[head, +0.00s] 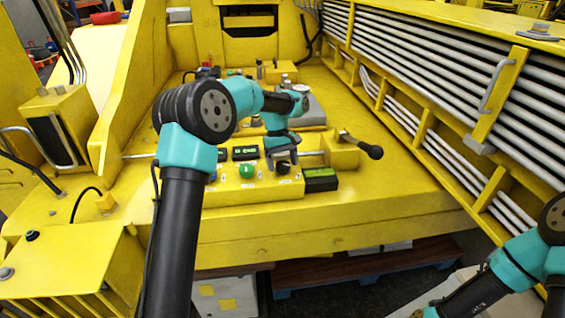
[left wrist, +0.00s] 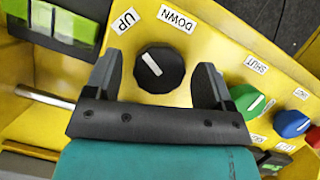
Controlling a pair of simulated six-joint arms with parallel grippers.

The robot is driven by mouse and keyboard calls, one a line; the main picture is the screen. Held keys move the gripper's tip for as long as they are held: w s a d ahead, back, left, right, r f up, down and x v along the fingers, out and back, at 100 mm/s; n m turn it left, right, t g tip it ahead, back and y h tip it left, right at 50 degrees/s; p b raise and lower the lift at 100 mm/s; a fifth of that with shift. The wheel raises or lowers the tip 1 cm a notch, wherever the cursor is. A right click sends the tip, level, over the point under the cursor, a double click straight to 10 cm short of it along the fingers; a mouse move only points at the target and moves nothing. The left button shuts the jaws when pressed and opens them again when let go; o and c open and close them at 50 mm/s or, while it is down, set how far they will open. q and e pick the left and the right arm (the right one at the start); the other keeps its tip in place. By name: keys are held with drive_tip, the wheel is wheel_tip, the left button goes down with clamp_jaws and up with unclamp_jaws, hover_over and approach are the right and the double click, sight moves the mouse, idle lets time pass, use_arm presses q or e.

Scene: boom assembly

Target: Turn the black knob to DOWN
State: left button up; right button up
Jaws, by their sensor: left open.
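The black knob (left wrist: 160,68) is round with a white pointer line, on the yellow panel in the left wrist view. Its line points up and left, towards the UP label (left wrist: 125,20); the DOWN label (left wrist: 177,19) is to the right of that. My left gripper (left wrist: 158,76) is open, with one finger on each side of the knob and gaps between fingers and knob. In the head view the knob (head: 284,168) is small and dark, just below my left gripper (head: 282,158). My right arm enters at the lower right; its gripper is out of the frame.
A green knob (left wrist: 247,99) by a SHUT label lies close to one finger. Blue (left wrist: 291,124) and red knobs are further right. A green-and-black block (head: 320,179) sits beside the black knob.

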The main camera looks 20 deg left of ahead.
use_arm(q)
drive_tip(key=c, duration=0.9)
drive_tip(key=shift+m, duration=0.3)
drive_tip(key=m+y, duration=0.1)
drive_tip(key=m, duration=0.1)
drive_tip(key=m+g+y, duration=0.1)
drive_tip(key=m, duration=0.2)
drive_tip(key=shift+w+d, duration=0.1)
drive_tip(key=m+y, duration=0.2)
drive_tip(key=m, duration=0.4)
idle(0.5)
drive_tip(key=o, duration=0.9)
